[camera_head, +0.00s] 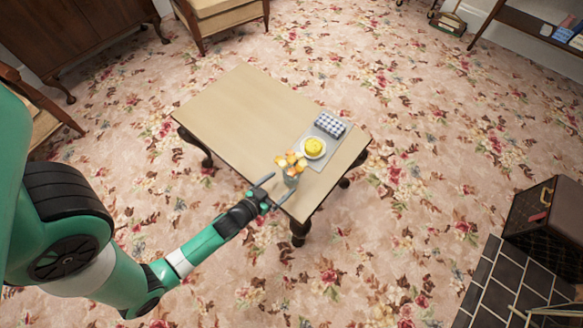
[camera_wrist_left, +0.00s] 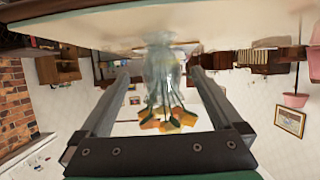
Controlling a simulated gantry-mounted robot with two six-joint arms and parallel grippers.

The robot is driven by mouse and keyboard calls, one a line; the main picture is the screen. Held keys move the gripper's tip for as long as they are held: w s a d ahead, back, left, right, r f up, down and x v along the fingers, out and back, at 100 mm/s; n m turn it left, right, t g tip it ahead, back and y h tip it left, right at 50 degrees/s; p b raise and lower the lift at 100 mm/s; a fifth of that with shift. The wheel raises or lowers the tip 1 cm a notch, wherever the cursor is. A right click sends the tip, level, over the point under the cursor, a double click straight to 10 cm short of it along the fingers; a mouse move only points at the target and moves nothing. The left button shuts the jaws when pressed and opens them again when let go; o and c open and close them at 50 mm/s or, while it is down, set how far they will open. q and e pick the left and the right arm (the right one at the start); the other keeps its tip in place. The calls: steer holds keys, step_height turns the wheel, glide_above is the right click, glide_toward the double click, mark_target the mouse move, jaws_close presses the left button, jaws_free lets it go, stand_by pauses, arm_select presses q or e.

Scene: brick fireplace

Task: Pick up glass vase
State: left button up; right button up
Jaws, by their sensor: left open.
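The glass vase (camera_head: 290,179) stands upright near the front edge of the wooden table (camera_head: 235,105), with orange and yellow flowers (camera_head: 291,161) in it. My left gripper (camera_head: 277,189) reaches in from the left at the table's front edge, open. In the left wrist view, which is upside down, the clear vase (camera_wrist_left: 161,78) shows between the two spread fingers, with a gap on each side. The flowers (camera_wrist_left: 168,120) hang toward the gripper's base in that picture. Whether the vase is fully between the fingertips in depth is hard to tell. My right gripper is not in view.
Just beyond the vase are a white plate with a yellow item (camera_head: 314,147) and a blue checkered cloth (camera_head: 330,125) on a grey mat (camera_head: 343,137). The left part of the table is bare. A dark case (camera_head: 545,215) stands on the floor at right.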

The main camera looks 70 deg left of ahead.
arm_select(q)
steer(key=shift+x, duration=1.25)
steer(key=b+x, duration=0.1)
steer(key=x, duration=0.3)
steer(key=shift+w+a+f, duration=0.15)
steer(key=shift+w+a, duration=0.1)
steer(key=shift+w, duration=0.05)
steer(key=shift+s+d, duration=0.1)
steer(key=shift+s, duration=0.05)
steer(key=shift+c, duration=0.9)
jaws_close()
